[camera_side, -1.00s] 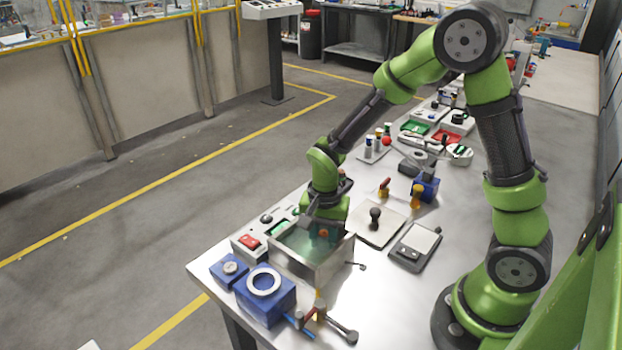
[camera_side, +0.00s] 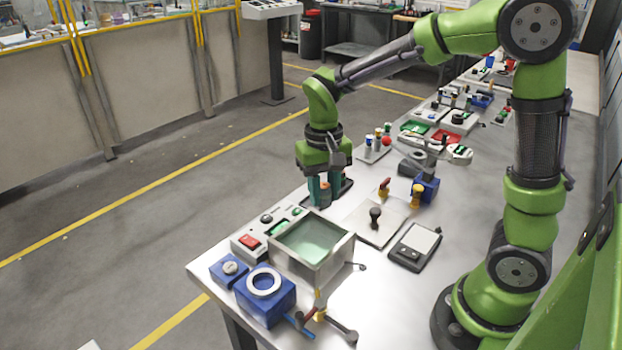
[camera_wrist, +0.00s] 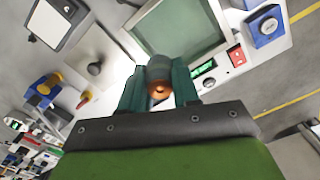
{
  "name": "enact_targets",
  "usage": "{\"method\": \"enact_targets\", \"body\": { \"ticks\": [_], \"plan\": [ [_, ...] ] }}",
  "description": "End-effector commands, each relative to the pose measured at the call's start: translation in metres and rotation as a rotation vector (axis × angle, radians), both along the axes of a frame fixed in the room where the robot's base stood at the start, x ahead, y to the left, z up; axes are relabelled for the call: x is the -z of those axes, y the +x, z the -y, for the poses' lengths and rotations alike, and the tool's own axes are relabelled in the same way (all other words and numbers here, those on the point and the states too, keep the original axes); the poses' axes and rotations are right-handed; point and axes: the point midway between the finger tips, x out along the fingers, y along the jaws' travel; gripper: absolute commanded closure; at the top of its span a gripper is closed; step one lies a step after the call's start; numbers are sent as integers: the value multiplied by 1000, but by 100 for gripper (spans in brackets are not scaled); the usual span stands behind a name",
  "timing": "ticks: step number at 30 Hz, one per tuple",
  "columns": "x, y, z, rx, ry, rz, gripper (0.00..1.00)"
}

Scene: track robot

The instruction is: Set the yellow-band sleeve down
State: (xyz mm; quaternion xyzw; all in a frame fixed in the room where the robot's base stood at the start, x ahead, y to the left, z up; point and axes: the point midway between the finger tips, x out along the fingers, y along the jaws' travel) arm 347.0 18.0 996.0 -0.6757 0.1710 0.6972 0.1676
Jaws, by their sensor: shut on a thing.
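My gripper (camera_side: 323,198) is low over the far left side of the bench, just beyond the open metal tank (camera_side: 312,262). Its teal fingers are shut on a small sleeve (camera_side: 325,187) with an orange-copper part facing up. In the wrist view the sleeve (camera_wrist: 157,72) is a grey-green cylinder between the two fingers, its copper end toward the camera. I cannot make out a yellow band on it. Whether the sleeve touches anything below cannot be told.
The tank holds green liquid. A control box with a red switch (camera_side: 249,241) stands along its left side. A blue block with a white ring (camera_side: 265,294) is in front. A plate with a black knob (camera_side: 375,218) and a scale (camera_side: 414,246) lie to the right.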

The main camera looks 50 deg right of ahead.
Motion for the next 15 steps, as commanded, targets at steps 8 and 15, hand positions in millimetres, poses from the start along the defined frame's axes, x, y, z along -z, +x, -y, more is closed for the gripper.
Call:
{"method": "enact_targets", "body": {
  "ticks": [8,15],
  "plan": [
    [-28,13,10,-402,12,11,100],
    [-41,21,30,-455,4,30,100]
  ]
}}
